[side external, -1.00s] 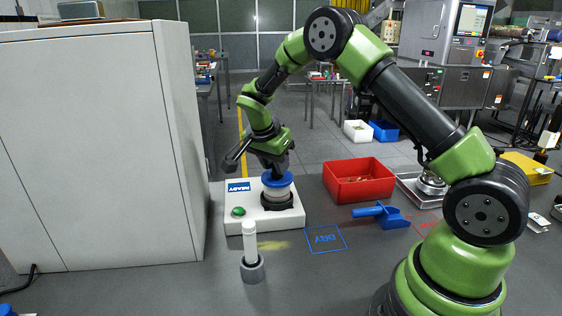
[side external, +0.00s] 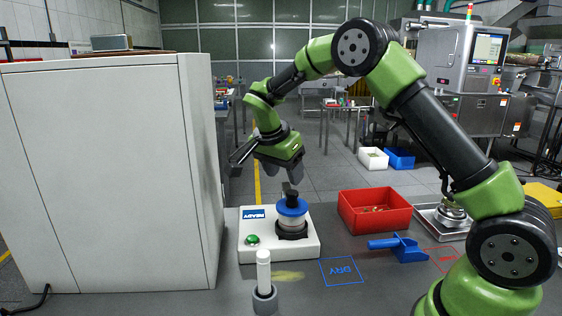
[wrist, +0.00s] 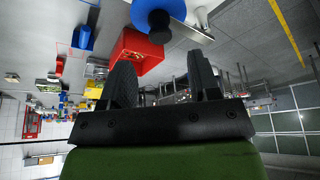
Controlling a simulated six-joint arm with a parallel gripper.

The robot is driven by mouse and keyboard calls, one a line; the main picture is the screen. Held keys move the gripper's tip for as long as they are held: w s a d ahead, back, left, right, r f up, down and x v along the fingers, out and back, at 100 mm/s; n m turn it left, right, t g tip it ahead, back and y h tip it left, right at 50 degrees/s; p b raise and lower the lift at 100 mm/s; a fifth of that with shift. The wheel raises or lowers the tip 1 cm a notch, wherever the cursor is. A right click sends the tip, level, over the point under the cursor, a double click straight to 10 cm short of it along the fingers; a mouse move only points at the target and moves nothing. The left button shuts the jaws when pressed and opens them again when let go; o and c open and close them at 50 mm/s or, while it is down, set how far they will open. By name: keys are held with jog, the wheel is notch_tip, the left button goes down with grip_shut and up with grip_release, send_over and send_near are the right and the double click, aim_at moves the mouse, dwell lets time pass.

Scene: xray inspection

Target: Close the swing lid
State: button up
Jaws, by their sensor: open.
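The blue lid also shows at the top of the wrist view (wrist: 150,10). My gripper (side external: 283,172) is open and empty just above the knob, apart from it. In the wrist view its two dark fingers (wrist: 162,62) are spread. I cannot tell for sure which part is the swing lid, or whether it has a hinge.
A white tube in a grey stand (side external: 264,272) is in front of the unit. A red bin (side external: 372,222), a blue scoop (side external: 400,247) and a metal scale (side external: 432,228) lie to the right. A tall white cabinet (side external: 110,170) blocks the left. The marked DRY square (side external: 342,271) is clear.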

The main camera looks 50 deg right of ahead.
jog(key=shift+v, duration=1.8)
jog(key=s+a+r+n+t+y, duration=0.2)
jog(key=s+a+r+n, duration=0.1)
jog(key=s, duration=0.4)
jog(key=s+a+r+n+t+y, duration=0.2)
jog(key=s+a+n, duration=0.2)
jog(key=s+n, duration=0.2)
jog(key=s+a+r+n+t+y, duration=0.2)
jog(key=s+a+r+n+t, duration=0.1)
jog(key=s, duration=0.7)
jog(key=shift+a+r+n, duration=0.35)
jog(key=shift+a+n, duration=0.2)
jog(key=shift+n, duration=0.45)
